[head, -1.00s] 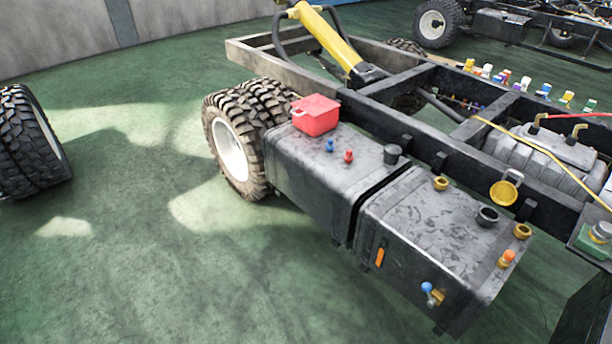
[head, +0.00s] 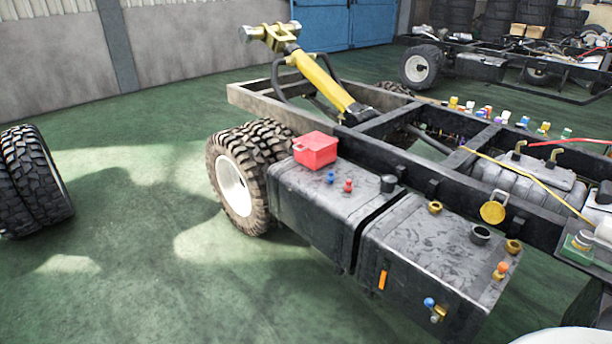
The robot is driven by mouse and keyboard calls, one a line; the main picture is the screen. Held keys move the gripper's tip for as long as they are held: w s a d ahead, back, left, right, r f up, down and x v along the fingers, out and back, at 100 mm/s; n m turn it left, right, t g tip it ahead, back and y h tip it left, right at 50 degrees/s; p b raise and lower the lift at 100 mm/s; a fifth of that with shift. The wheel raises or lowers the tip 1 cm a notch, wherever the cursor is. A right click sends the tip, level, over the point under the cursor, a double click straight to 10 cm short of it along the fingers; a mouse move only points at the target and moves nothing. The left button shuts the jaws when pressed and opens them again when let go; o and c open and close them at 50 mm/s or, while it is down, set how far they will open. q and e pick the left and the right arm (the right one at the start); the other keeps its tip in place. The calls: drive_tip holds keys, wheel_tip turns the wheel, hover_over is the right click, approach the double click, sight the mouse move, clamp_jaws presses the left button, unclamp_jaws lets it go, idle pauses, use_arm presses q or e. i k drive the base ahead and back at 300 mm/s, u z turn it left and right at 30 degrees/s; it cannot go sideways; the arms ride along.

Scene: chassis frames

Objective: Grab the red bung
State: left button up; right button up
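The small red bung (head: 348,186) stands upright on top of the left dark tank, just right of a similar blue bung (head: 330,177). A red box (head: 316,150) with a handle sits behind them on the same tank, near its far left corner. Neither of my grippers shows in the head view, so nothing is seen touching the bung.
The left tank (head: 310,215) and right tank (head: 430,255) hang along the chassis frame (head: 400,160). A black cup (head: 388,183), brass fittings and an orange-topped piece (head: 502,268) stand on them. Wheels (head: 235,185) are at the left. Green floor (head: 130,270) is open in front.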

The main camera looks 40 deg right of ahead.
sight(348, 186)
drive_tip(key=u, duration=0.1)
drive_tip(key=i, duration=2.25)
drive_tip(key=z, duration=1.15)
drive_tip(key=i, duration=1.15)
drive_tip(key=z, duration=1.7)
drive_tip(key=i, duration=0.35)
drive_tip(key=z, duration=0.1)
